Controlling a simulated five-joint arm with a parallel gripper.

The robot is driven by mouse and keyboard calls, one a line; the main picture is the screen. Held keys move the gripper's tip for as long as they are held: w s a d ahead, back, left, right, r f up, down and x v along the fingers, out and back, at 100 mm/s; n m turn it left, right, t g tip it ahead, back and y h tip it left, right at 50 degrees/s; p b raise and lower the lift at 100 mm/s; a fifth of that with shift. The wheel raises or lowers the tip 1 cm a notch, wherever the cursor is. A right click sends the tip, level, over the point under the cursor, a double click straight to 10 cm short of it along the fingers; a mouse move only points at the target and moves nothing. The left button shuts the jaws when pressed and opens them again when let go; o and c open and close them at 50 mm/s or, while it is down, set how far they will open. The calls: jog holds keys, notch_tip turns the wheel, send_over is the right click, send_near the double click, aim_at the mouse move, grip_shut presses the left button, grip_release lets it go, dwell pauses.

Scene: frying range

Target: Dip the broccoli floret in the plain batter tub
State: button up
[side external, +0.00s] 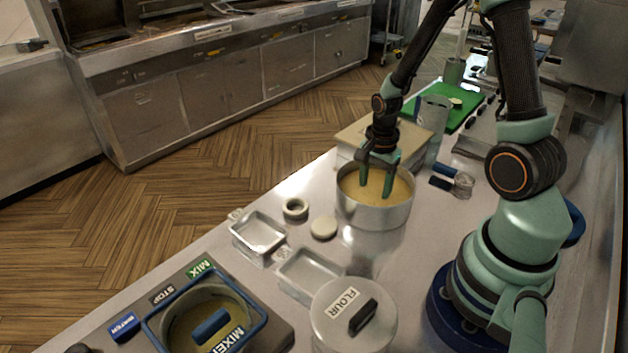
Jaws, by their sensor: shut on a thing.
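A round metal tub (372,216) of smooth tan batter (350,186) stands on the steel counter, right of the picture's middle. No label on it can be read from here. My gripper (376,191) points down inside its rim, with the green fingertips low at the batter. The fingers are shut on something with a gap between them. No broccoli floret shows anywhere; what I hold is hidden at the fingertips, most likely the floret sunk in the batter.
Two shallow metal trays (259,231), a ring (295,208) and a pale disc (324,227) lie left of the tub. A lidded FLOUR tub (337,309) and a mixer (183,332) stand in front. A box (352,136), a tall grey container (433,112) and a green board (459,117) are behind.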

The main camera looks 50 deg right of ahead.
aim_at(374, 193)
notch_tip(374, 193, up, 10)
dwell(1.1)
dwell(0.7)
jog(key=shift+r, duration=1.6)
